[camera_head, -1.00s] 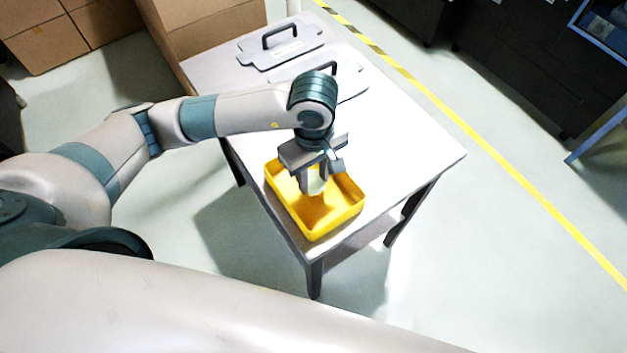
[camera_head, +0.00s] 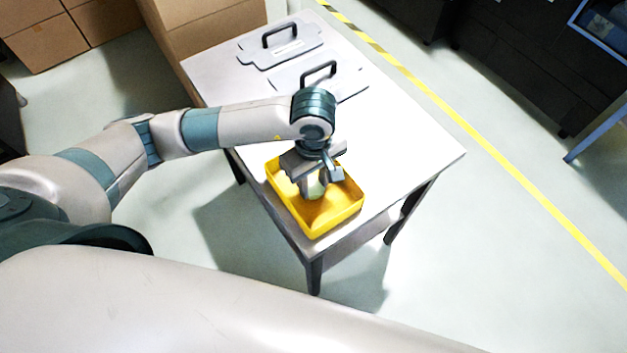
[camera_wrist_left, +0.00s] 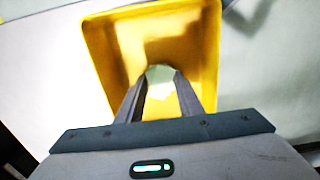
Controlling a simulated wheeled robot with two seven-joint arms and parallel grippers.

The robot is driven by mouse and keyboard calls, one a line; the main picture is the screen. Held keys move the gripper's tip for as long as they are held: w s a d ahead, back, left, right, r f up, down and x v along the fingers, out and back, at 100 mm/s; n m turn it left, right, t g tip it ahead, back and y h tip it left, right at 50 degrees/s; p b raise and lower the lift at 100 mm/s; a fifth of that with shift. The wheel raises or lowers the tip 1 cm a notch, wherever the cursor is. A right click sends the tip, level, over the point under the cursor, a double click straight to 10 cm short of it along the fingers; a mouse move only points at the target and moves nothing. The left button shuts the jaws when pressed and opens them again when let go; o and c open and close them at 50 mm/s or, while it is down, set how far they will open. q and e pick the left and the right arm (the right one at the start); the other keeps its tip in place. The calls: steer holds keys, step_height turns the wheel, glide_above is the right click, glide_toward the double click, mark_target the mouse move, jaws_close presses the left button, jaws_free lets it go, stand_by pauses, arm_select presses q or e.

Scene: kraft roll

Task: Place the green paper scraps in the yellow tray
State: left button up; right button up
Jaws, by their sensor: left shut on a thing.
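The yellow tray (camera_head: 343,219) sits on the white table near its front corner, and it fills the upper middle of the left wrist view (camera_wrist_left: 205,45). My left gripper (camera_head: 313,192) points down inside the tray's outline. It is shut on a pale green paper scrap (camera_wrist_left: 160,73), which shows between the fingertips. Whether the scrap touches the tray floor, I cannot tell. No other green scraps are clearly visible; the gripper and arm hide part of the tray. My right gripper is not in view.
Two grey plates with black handles, a farther one (camera_head: 262,55) and a nearer one (camera_head: 345,83), lie on the far part of the table (camera_head: 405,150). Cardboard boxes (camera_head: 215,30) stand behind it. The table right of the tray is clear.

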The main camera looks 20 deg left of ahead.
mark_target(314, 185)
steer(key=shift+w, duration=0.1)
arm_select(q)
steer(key=o, duration=1)
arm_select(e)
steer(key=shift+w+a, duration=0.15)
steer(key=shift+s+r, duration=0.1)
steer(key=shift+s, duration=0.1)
arm_select(q)
step_height(314, 185, up, 2)
steer(key=shift+r+b, duration=0.15)
steer(key=shift+b, duration=0.15)
step_height(314, 185, up, 3)
steer(key=shift+r+b, duration=0.1)
steer(key=shift+b, duration=0.35)
step_height(314, 185, up, 7)
steer(key=b, duration=0.1)
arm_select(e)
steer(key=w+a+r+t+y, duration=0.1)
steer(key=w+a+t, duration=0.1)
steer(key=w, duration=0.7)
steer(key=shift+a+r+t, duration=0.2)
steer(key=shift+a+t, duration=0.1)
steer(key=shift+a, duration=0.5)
